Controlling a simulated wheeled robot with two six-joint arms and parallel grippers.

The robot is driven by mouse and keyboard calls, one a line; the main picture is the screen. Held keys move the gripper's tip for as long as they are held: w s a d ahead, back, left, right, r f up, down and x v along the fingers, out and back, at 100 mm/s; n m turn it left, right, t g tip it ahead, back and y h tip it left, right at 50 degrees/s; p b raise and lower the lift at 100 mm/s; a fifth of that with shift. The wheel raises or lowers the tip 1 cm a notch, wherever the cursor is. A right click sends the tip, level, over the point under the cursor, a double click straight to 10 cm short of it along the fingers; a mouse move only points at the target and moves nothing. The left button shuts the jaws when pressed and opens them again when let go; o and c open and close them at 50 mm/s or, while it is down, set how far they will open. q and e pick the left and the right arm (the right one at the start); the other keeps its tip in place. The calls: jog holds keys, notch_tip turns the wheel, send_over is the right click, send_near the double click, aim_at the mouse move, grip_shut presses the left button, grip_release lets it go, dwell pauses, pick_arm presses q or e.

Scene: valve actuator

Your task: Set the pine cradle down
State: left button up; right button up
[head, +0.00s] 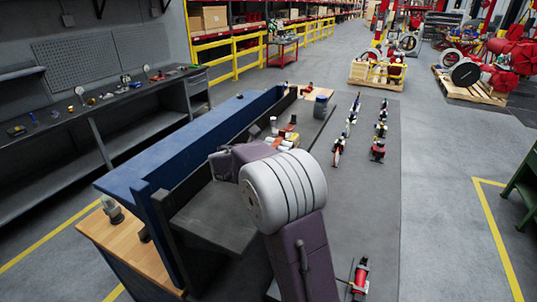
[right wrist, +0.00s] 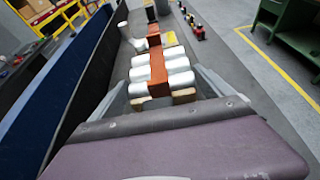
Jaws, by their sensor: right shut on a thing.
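In the right wrist view, my right gripper (right wrist: 162,88) has its grey fingers on either side of the pine cradle (right wrist: 184,96). Only tan wooden parts of the cradle show, under a load of silver cylinders (right wrist: 177,66) crossed by a red-orange bar (right wrist: 158,74). In the head view, this load (head: 284,139) shows beyond my purple and white right arm, over the dark bench top (head: 305,118). The arm hides most of my right gripper there. I cannot tell whether the cradle touches the bench. My left gripper is not in view.
A long blue panel (head: 190,140) runs along the bench's left side. Rows of small red and dark parts (head: 379,146) stand on the grey mat at right. Open floor lies further right.

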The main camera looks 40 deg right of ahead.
jog(key=shift+w+f, duration=0.2)
jog(key=shift+f, duration=0.25)
jog(key=shift+w+a+f, duration=0.1)
jog(key=shift+w+f, duration=0.15)
jog(key=shift+w, duration=0.15)
jog(key=o, duration=1.8)
jog(key=shift+s+r, duration=0.1)
jog(key=shift+s, duration=0.3)
jog(key=shift+a, duration=0.25)
jog(key=b+v, duration=0.2)
jog(key=v, duration=0.9)
jog(key=shift+s+r, duration=0.1)
jog(key=shift+r, duration=0.1)
jog(key=shift+a, duration=0.15)
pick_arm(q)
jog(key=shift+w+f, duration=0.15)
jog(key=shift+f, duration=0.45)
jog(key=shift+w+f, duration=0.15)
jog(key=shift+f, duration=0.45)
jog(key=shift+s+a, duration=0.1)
